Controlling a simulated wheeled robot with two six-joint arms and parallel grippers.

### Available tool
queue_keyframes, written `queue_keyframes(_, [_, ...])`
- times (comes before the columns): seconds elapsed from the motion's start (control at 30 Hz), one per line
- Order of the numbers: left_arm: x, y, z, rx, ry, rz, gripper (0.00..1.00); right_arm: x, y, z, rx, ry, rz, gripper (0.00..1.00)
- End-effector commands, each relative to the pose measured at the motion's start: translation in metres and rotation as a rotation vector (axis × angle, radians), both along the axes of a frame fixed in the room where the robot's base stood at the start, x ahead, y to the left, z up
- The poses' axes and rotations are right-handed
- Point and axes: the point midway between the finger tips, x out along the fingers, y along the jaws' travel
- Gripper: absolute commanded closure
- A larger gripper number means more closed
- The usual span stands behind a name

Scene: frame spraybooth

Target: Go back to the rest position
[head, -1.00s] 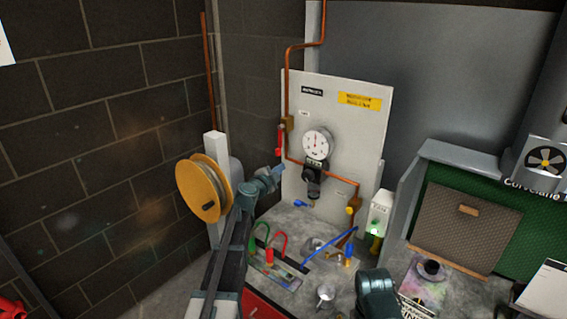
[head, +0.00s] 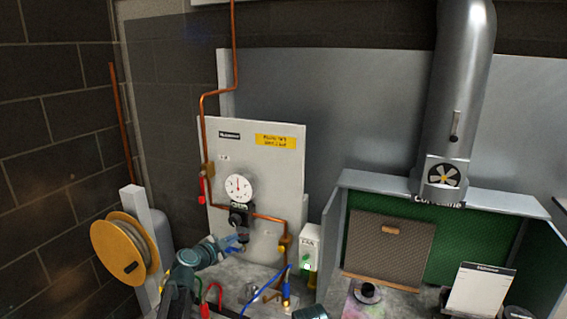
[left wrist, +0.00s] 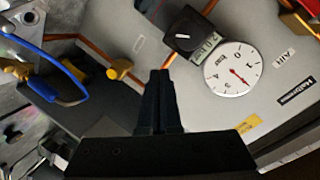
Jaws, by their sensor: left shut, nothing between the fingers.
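My left gripper (head: 231,242) is at the lower left of the head view, in front of the white panel (head: 292,165) and just below the gauge. In the left wrist view my left gripper's dark fingers (left wrist: 161,74) are together with nothing between them. The round white gauge (head: 238,187) and black regulator knob (head: 239,215) are on the panel. In the left wrist view the gauge (left wrist: 233,69) and knob (left wrist: 188,35) lie beyond the fingertips, to the right.
A yellow hose reel (head: 125,248) stands left of my left arm. Copper pipe (head: 235,75) runs up the panel, with a red handle (head: 201,190). A blue hose (head: 262,292) and white switch box (head: 310,247) are to the right. A green-lined booth (head: 470,240) stands farther right.

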Motion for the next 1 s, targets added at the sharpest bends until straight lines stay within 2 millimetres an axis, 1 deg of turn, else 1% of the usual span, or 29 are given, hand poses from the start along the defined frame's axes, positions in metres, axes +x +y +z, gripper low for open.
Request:
queue_keyframes(0.03, [-0.020, -0.035, -0.013, -0.036, 0.083, -0.054, 1.00, 0.000, 0.000, -0.001, 0.000, 0.000, 0.000, 0.57])
queue_keyframes(0.07, [-0.031, -0.053, -0.022, -0.058, 0.141, -0.079, 1.00, 0.000, 0.000, -0.001, 0.000, 0.000, 0.000, 0.57])
queue_keyframes(0.1, [-0.046, -0.075, -0.035, -0.086, 0.225, -0.105, 1.00, 0.000, 0.000, -0.001, 0.000, 0.000, 0.000, 0.57])
queue_keyframes(0.17, [-0.072, -0.104, -0.054, -0.119, 0.360, -0.129, 1.00, 0.000, 0.000, -0.001, 0.000, 0.000, 0.000, 0.57])
queue_keyframes(0.2, [-0.091, -0.121, -0.066, -0.136, 0.454, -0.133, 1.00, 0.000, 0.000, -0.001, 0.000, 0.000, 0.000, 0.57])
queue_keyframes(0.27, [-0.119, -0.141, -0.085, -0.152, 0.594, -0.119, 1.00, 0.000, 0.000, -0.002, 0.000, 0.000, 0.000, 0.57])
queue_keyframes(0.3, [-0.139, -0.152, -0.097, -0.156, 0.686, -0.098, 1.00, 0.000, 0.000, -0.002, 0.000, 0.000, 0.000, 0.57])
queue_keyframes(0.37, [-0.169, -0.163, -0.113, -0.156, 0.821, -0.046, 1.00, 0.000, 0.000, -0.002, 0.000, 0.000, 0.000, 0.57])
queue_keyframes(0.4, [-0.190, -0.169, -0.123, -0.150, 0.908, 0.002, 1.00, 0.000, 0.000, -0.002, 0.000, 0.000, 0.000, 0.57])
queue_keyframes(0.47, [-0.220, -0.173, -0.136, -0.135, 1.025, 0.092, 1.00, 0.000, 0.000, -0.003, 0.000, 0.000, 0.000, 0.57])
queue_keyframes(0.5, [-0.239, -0.173, -0.144, -0.122, 1.093, 0.163, 1.00, 0.000, 0.000, -0.003, 0.000, 0.000, 0.000, 0.57])
queue_keyframes(0.6, [-0.282, -0.167, -0.156, -0.084, 1.220, 0.359, 1.00, 0.000, 0.000, -0.003, 0.000, 0.000, 0.000, 0.57])
queue_keyframes(0.7, [-0.314, -0.157, -0.162, -0.052, 1.285, 0.551, 1.00, 0.000, 0.000, -0.004, 0.000, 0.000, 0.000, 0.57])
queue_keyframes(0.83, [-0.340, -0.145, -0.163, -0.025, 1.307, 0.742, 1.00, 0.000, 0.000, -0.004, 0.000, 0.000, 0.000, 0.57])
queue_keyframes(0.9, [-0.347, -0.141, -0.162, -0.019, 1.307, 0.805, 1.00, 0.000, 0.000, -0.004, 0.000, 0.000, 0.000, 0.57])
queue_keyframes(1.0, [-0.352, -0.137, -0.162, -0.016, 1.304, 0.852, 1.00, 0.000, 0.000, -0.004, 0.000, 0.000, 0.000, 0.57])
